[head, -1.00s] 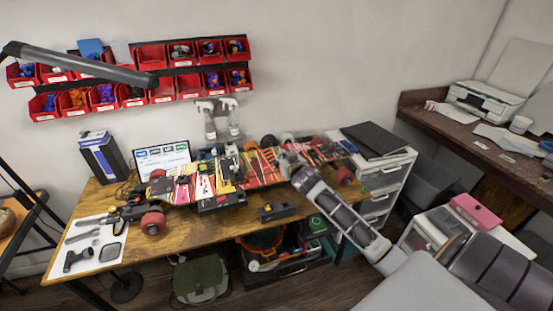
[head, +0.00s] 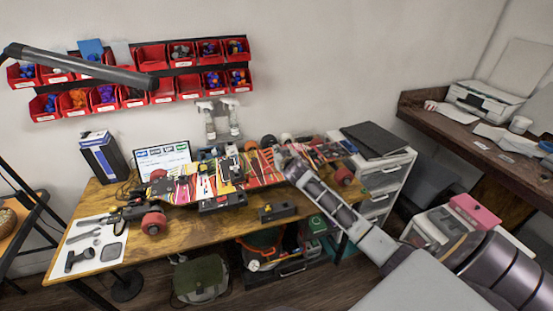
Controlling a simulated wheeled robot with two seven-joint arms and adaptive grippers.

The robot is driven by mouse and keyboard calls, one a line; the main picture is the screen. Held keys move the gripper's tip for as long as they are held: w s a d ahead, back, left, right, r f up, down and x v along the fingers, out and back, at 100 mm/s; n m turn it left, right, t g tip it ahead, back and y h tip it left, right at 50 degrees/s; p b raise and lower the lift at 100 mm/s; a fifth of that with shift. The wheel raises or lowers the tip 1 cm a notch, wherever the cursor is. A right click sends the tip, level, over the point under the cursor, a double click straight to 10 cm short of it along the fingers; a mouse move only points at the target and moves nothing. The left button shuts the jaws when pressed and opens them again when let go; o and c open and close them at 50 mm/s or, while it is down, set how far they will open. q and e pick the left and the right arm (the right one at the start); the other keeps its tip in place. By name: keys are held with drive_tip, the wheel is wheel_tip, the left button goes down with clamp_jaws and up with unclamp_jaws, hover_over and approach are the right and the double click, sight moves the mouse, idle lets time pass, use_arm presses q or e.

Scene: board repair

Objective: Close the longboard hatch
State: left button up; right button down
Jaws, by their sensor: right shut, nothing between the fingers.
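The longboard (head: 190,187) lies across the workbench with its colourful striped underside up and red wheels at its ends. A dark box-like part (head: 222,202) sits at the middle of its near edge; I cannot tell whether this is the hatch or how far it is open. My right arm reaches in from the lower right. My right gripper (head: 279,155) is shut and empty over the right half of the longboard, hiding part of the deck; I cannot tell if it touches. My left gripper is not in view.
Spray bottles (head: 233,118) and a laptop (head: 163,158) stand behind the longboard. A small black block (head: 277,211) lies on the bench's (head: 200,235) near edge. A white drawer unit (head: 385,178) stands at the right. Tools lie on a white mat (head: 110,232) at the left.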

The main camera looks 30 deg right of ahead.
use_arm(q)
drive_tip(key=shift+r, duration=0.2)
use_arm(e)
drive_tip(key=shift+w+d+f, duration=0.1)
drive_tip(key=shift+w+f, duration=0.25)
drive_tip(key=shift+f, duration=0.45)
drive_tip(key=shift+w+d+f, duration=0.1)
drive_tip(key=shift+w+f, duration=0.2)
drive_tip(key=shift+f, duration=0.5)
drive_tip(key=shift+w+d+f, duration=0.1)
drive_tip(key=shift+w+f, duration=0.25)
drive_tip(key=shift+f, duration=0.45)
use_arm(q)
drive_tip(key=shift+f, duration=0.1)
